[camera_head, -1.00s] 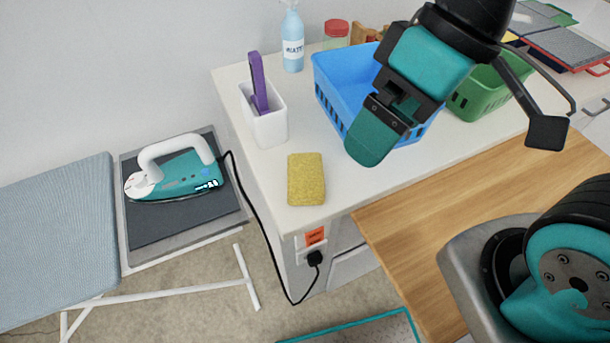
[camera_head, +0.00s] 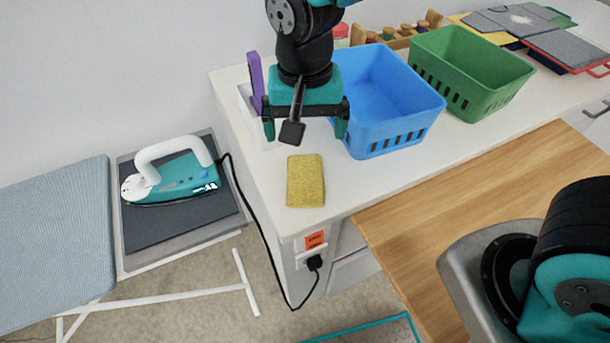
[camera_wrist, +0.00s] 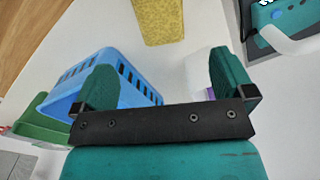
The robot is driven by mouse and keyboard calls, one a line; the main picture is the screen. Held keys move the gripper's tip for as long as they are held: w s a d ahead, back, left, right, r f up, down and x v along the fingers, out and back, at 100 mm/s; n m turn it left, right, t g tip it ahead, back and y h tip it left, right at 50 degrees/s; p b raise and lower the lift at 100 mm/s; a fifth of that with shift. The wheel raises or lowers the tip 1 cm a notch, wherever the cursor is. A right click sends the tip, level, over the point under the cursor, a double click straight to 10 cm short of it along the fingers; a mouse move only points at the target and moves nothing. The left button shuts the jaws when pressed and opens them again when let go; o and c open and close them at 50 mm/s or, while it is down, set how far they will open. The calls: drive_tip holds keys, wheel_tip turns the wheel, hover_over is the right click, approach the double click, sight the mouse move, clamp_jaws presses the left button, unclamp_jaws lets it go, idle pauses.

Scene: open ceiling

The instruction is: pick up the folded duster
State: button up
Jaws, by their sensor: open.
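The folded duster (camera_head: 305,181) is a yellow, speckled rectangular pad lying flat on the white counter, near its front left corner. It also shows at the top of the wrist view (camera_wrist: 158,18), cut off by the picture's edge. My gripper (camera_head: 305,129) is open and empty, with its two teal fingers spread wide. In the head view it appears just behind the duster, above the counter. In the wrist view the duster lies beyond the fingertips (camera_wrist: 164,72), apart from them.
A blue basket (camera_head: 385,131) stands close right of my gripper, with a green basket (camera_head: 480,70) beyond. A white holder with a purple handle (camera_head: 255,78) is partly hidden behind my gripper. An iron (camera_head: 178,180) rests on the board at left. Counter around the duster is clear.

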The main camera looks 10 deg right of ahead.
sight(305, 171)
wheel_tip(305, 171, down, 12)
drive_tip(key=shift+p, duration=0.75)
drive_tip(key=c, duration=1)
drive_tip(key=shift+r, duration=0.1)
wheel_tip(305, 171, up, 20)
drive_tip(key=shift+b, duration=0.45)
